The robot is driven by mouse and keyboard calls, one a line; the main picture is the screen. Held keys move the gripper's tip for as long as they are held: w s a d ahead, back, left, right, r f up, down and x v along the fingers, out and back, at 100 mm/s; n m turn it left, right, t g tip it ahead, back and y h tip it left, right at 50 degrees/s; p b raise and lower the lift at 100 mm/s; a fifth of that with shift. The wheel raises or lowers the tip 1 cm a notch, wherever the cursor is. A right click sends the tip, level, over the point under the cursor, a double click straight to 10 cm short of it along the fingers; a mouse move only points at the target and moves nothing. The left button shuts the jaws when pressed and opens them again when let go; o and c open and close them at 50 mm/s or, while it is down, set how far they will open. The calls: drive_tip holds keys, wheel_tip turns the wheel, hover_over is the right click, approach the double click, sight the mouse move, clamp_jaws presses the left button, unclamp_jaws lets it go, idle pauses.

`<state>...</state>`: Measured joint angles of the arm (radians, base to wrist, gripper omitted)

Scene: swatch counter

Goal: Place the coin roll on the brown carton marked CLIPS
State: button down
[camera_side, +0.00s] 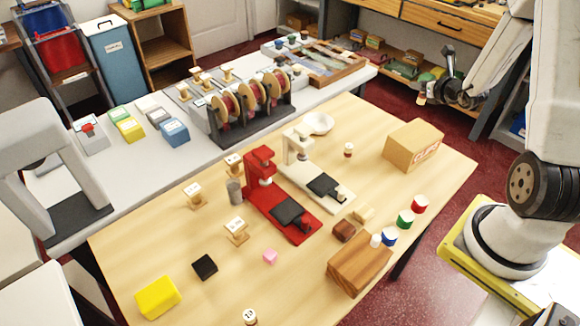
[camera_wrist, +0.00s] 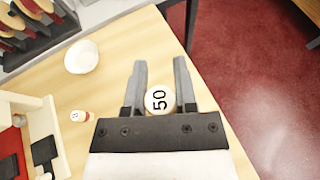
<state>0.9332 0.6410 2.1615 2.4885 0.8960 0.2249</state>
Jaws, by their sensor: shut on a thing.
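The brown carton (camera_side: 410,146) sits at the right end of the wooden table, with red lettering on its front that appears to read CLIPS. My gripper (camera_side: 428,90) is up in the air beyond and above the carton, near the table's far right edge in the side view. It is shut on a coin roll (camera_side: 421,98), small and pale with an orange-red part. In the wrist view the roll's white end marked 50 (camera_wrist: 158,100) shows between my two fingers (camera_wrist: 160,76). The carton is not visible in the wrist view.
Another small roll (camera_side: 348,150) stands left of the carton, near a white bowl (camera_side: 317,123). Red and white presses (camera_side: 262,165) stand mid-table. Coloured reels (camera_side: 405,220) and a wooden block (camera_side: 358,265) lie at the near right. The carton's top is clear.

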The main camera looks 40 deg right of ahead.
drive_tip(key=shift+f, duration=2.15)
drive_tip(key=shift+f, duration=1.8)
drive_tip(key=shift+f, duration=0.1)
drive_tip(key=shift+c, duration=2)
unclamp_jaws()
drive_tip(key=shift+v, duration=3.75)
drive_tip(key=shift+w, duration=0.1)
